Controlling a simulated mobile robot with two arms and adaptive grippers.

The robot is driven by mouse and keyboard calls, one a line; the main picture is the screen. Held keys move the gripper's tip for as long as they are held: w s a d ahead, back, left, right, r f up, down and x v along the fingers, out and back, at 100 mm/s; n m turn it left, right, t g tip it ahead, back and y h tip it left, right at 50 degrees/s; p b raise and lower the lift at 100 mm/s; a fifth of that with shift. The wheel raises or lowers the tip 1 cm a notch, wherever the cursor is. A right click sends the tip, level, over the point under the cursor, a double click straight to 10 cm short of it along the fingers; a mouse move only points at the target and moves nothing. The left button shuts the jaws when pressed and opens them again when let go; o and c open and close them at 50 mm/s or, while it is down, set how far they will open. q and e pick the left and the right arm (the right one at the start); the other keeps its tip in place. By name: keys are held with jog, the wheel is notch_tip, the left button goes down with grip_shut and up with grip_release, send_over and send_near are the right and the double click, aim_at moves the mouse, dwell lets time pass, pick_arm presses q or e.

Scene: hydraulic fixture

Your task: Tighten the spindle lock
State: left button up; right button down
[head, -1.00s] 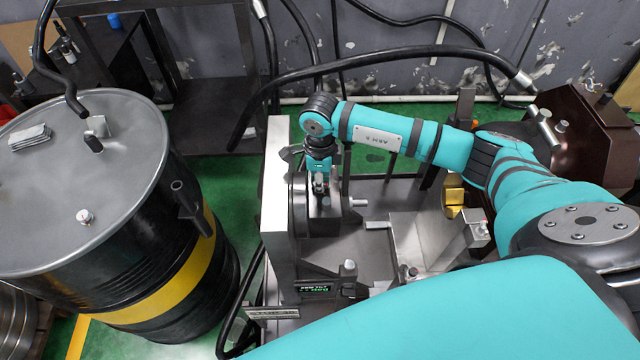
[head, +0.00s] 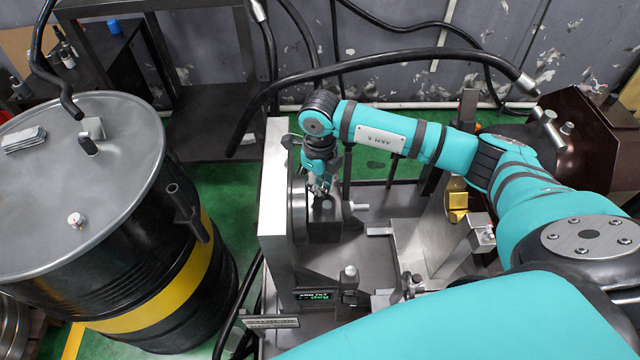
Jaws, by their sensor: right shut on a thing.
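The grey metal hydraulic fixture (head: 274,190) stands in the middle, with an upright plate on its left and a dark block beside it. My right arm reaches in from the right, and its gripper (head: 321,192) points down over the block. The gripper is shut on a small part at the block's top, which looks like the spindle lock; the fingers and wrist hide most of it. A short metal pin (head: 357,206) sticks out just right of the fingers. My left gripper is not in view.
A black drum (head: 150,270) with a yellow band and a grey lid stands at left. Black hoses (head: 400,55) arch behind the fixture. A dark red housing (head: 590,125) stands at the right. Green floor shows between drum and fixture.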

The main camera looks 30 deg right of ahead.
dwell(0.3)
jog(key=c, duration=1.7)
grip_release()
jog(key=shift+r, duration=0.1)
notch_tip(320, 180, up, 12)
jog(key=shift+f, duration=0.1)
